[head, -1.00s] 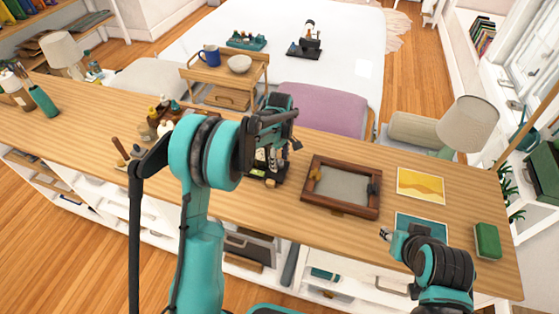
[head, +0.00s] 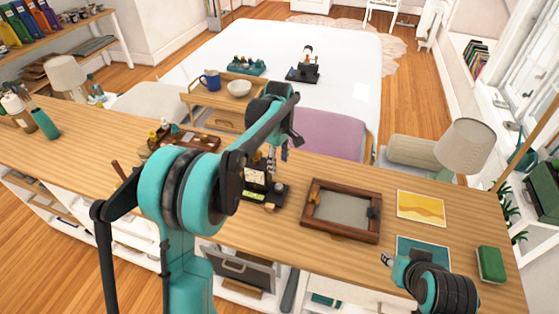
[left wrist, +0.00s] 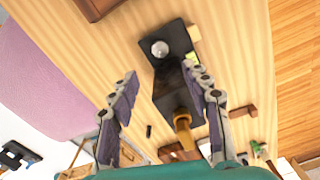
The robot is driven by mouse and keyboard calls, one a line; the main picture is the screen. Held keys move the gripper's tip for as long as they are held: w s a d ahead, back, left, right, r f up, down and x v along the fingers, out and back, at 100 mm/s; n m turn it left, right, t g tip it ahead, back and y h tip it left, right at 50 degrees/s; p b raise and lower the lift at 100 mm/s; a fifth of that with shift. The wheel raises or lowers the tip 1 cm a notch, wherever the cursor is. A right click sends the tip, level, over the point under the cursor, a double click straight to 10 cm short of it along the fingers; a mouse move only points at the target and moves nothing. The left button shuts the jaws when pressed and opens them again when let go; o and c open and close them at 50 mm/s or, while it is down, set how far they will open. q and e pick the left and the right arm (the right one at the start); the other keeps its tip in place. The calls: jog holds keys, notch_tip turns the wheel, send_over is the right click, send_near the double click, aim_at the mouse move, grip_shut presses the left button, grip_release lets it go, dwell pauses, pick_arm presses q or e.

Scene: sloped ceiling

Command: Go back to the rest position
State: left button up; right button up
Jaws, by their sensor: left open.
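My left gripper (head: 287,147) is beyond the front arm links, over the wooden counter (head: 115,145). In the left wrist view its two fingers (left wrist: 165,92) are spread apart with nothing held between them. Below and between them is a black stand (left wrist: 172,62) with a round silvery knob and a brass-coloured part; in the head view this dark stand (head: 265,190) is partly hidden by my left arm. My right gripper (head: 388,260) is at the lower right, over the counter's front part by a teal card (head: 420,249); its jaws are too small to read.
A wooden framed tray (head: 341,232), a yellow picture (head: 421,207), a green box (head: 490,264) and a lamp (head: 464,145) are on the counter's right. A teal bottle (head: 45,123) is far left. Behind is a bed (head: 345,45) with a wooden cart (head: 190,92).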

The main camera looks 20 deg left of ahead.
pick_arm(q)
jog(key=s+r+m+t+b, duration=0.1)
jog(key=s+r+m+t, duration=0.2)
jog(key=s, duration=0.4)
jog(key=s+r+m+t+b, duration=0.1)
jog(key=s+r+m, duration=0.1)
jog(key=s+m, duration=0.35)
jog(key=s+f+m+t+b, duration=0.1)
jog(key=s+f+m+t, duration=0.2)
jog(key=s, duration=1)
notch_tip(320, 180, down, 2)
jog(key=m, duration=0.3)
jog(key=shift+s+d, duration=0.2)
jog(key=shift+s, duration=0.2)
